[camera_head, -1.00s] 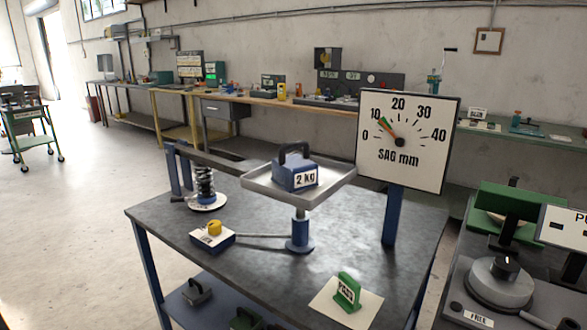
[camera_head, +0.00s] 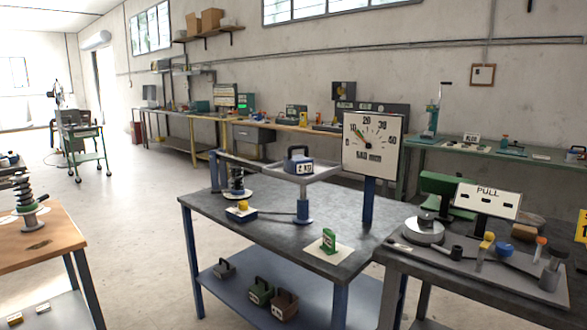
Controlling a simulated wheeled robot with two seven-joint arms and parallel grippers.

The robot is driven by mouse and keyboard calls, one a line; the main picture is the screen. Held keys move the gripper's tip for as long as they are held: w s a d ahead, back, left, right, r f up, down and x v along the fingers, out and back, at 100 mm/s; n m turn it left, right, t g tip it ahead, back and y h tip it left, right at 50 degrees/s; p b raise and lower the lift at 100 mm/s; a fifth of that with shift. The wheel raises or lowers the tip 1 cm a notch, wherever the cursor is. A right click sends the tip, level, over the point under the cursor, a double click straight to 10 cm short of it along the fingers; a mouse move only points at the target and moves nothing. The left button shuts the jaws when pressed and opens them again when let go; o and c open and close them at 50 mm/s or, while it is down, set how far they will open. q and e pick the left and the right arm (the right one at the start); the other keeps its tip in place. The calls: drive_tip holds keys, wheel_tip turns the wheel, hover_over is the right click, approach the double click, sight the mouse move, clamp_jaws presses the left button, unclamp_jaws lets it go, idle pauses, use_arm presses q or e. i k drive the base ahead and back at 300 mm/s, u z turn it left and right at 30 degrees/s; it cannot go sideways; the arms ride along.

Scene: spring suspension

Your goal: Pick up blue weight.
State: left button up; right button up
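The blue weight (camera_head: 298,164), labelled 2 KG and with a dark handle on top, sits on the square grey pan (camera_head: 318,173) of the spring rig on the dark table. Neither of my grippers shows in the view, and nothing is touching the weight.
The dark table (camera_head: 215,197) also holds a coil spring (camera_head: 237,181), a yellow-knobbed block (camera_head: 243,210) and a green marker (camera_head: 328,241). Several more weights lie on its lower shelf. A wooden table (camera_head: 52,250) stands at left, a PULL bench at right. Floor between is clear.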

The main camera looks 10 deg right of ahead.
sight(299, 165)
drive_tip(key=u, duration=0.8)
drive_tip(key=i, duration=1.7)
drive_tip(key=z, duration=0.35)
